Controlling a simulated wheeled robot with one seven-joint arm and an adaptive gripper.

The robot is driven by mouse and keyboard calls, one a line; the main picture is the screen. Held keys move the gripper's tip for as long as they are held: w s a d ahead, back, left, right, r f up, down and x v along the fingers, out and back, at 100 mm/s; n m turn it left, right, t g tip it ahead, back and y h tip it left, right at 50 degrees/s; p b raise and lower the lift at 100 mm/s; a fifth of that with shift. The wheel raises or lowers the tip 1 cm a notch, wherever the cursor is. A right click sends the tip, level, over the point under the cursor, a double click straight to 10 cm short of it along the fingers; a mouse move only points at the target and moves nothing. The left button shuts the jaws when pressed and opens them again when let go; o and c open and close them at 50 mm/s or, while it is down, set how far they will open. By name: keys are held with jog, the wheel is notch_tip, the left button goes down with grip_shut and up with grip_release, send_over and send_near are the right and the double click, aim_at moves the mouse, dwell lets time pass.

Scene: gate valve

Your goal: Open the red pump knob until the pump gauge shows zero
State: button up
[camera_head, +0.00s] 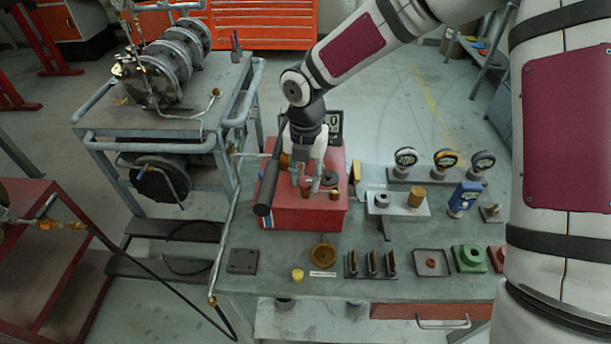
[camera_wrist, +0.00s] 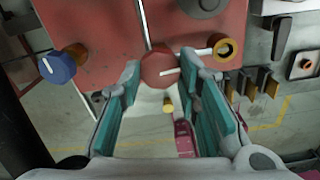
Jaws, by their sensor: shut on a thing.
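The red knob (camera_wrist: 160,68) is round with a white pointer line that points to the right in the wrist view. It sits at the edge of the red pump box (camera_head: 285,217). My gripper (camera_wrist: 161,72) is shut on the knob, with a teal-padded finger on each side. In the head view my gripper (camera_head: 306,184) reaches down over the front of the box, and the fingers partly cover the knob. The dark pump gauge (camera_head: 335,122) stands at the back of the box, partly hidden by my wrist; its full reading is not legible.
A black pump lever (camera_head: 268,185) rises close beside my gripper. A blue knob (camera_wrist: 57,67) and a brass fitting (camera_wrist: 226,48) flank the red knob. Three dial gauges (camera_head: 445,158) and a blue device (camera_head: 464,197) stand to the right. Small parts line the bench front.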

aim_at(306, 181)
jog(key=shift+n, duration=0.5)
jog(key=o, duration=1.1)
jog(key=shift+o, duration=0.2)
notch_tip(306, 181, up, 12)
